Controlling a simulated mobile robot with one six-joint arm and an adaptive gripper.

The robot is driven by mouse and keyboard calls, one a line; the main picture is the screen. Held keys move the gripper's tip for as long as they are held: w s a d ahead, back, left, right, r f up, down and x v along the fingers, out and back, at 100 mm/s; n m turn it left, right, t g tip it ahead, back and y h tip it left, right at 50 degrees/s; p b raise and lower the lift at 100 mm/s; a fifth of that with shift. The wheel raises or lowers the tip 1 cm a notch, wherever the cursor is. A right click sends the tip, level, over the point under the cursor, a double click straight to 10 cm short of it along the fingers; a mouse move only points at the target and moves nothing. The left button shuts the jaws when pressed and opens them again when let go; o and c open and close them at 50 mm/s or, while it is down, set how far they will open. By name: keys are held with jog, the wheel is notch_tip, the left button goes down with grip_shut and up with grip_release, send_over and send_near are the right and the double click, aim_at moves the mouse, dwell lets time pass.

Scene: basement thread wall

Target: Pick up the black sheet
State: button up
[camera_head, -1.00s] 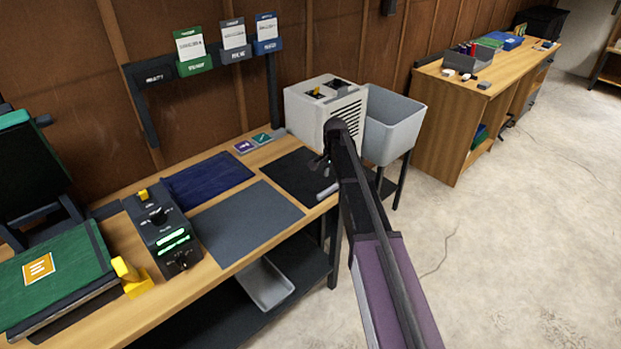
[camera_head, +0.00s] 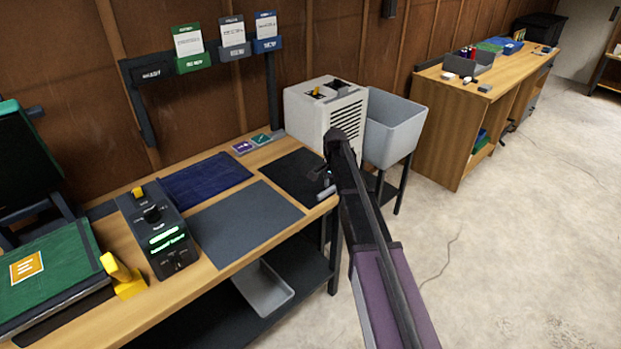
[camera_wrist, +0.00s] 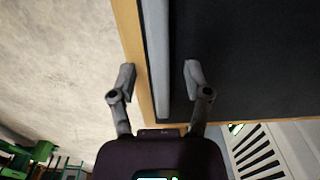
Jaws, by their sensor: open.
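The black sheet (camera_head: 288,177) lies flat on the right end of the wooden workbench, in front of the white machine. In the wrist view the black sheet (camera_wrist: 245,55) fills the upper right. A grey strip (camera_wrist: 158,55) runs along its edge by the bench edge. My gripper (camera_wrist: 160,74) is open, with one finger on each side of the strip, the right one over the sheet. In the head view my gripper (camera_head: 321,176) is at the sheet's right front corner, partly hidden by my arm. I cannot tell whether the fingers touch anything.
A grey sheet (camera_head: 245,222) and a blue sheet (camera_head: 207,180) lie to the left, beside a black control box (camera_head: 160,238). The white machine (camera_head: 311,122) stands behind the black sheet. A grey bin (camera_head: 392,135) stands right of it. The floor at right is mostly clear.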

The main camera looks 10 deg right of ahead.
grip_shut()
dwell(0.3)
jog(key=shift+r, duration=0.15)
notch_tip(320, 180, up, 4)
jog(key=p, duration=0.4)
jog(key=s+p, duration=0.1)
jog(key=s, duration=1.5)
jog(key=shift+r, duration=0.35)
jog(key=shift+d, duration=0.15)
